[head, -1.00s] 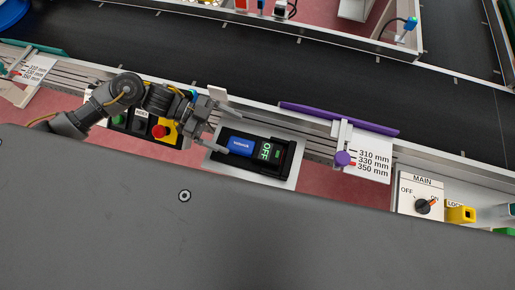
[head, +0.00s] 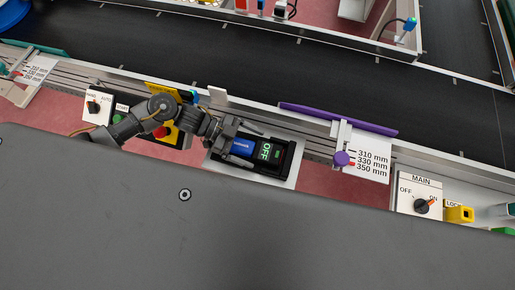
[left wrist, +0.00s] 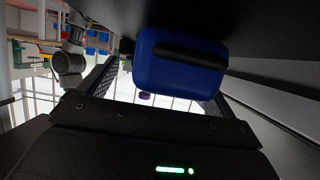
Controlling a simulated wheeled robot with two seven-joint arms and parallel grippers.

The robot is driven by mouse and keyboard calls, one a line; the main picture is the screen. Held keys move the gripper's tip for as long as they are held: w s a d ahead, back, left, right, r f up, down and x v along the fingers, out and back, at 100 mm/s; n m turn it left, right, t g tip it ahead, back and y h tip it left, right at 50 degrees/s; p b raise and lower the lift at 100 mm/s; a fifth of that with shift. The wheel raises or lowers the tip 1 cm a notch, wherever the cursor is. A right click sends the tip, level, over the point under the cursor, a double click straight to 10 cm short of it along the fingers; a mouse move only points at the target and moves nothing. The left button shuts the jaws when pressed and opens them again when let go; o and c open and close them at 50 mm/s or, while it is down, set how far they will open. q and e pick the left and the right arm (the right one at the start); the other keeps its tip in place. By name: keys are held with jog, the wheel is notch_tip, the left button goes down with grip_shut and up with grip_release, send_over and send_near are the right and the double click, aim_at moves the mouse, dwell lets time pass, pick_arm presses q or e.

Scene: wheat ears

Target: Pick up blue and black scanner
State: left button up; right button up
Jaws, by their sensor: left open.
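The blue and black scanner (head: 270,151) lies in a black recess of a light grey holder plate (head: 285,183) on the conveyor's near side. Its blue end points left and its black end shows a green "OFF" display. My left gripper (head: 243,146) is open at the blue end, with its fingers reaching along either side of it. In the left wrist view the scanner's rounded blue end (left wrist: 178,76) is close in front of the open left gripper (left wrist: 152,92). Whether the fingers touch it I cannot tell. My right gripper is not in view.
Left of the holder is a yellow and red emergency stop (head: 161,132) under my left arm. Right of it are a purple guide rail (head: 338,119) with a purple knob (head: 341,159), and a MAIN switch box (head: 419,195). The dark conveyor belt (head: 260,75) behind is clear.

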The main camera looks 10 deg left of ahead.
aim_at(250, 147)
pick_arm(q)
jog(key=shift+d, duration=0.1)
jog(key=c, duration=1.2)
jog(key=shift+c, duration=0.2)
jog(key=shift+r, duration=0.4)
notch_tip(250, 147, up, 2)
jog(key=shift+r, duration=0.15)
jog(key=s+d+r, duration=0.2)
jog(key=s+r, duration=0.3)
jog(key=s, duration=0.1)
jog(key=s+d+r, duration=0.2)
jog(key=s+r, duration=0.3)
jog(key=s, duration=0.2)
jog(key=shift+s+d+p, duration=0.15)
jog(key=shift+d+p, duration=0.1)
jog(key=shift+p, duration=0.2)
jog(key=shift+f, duration=0.1)
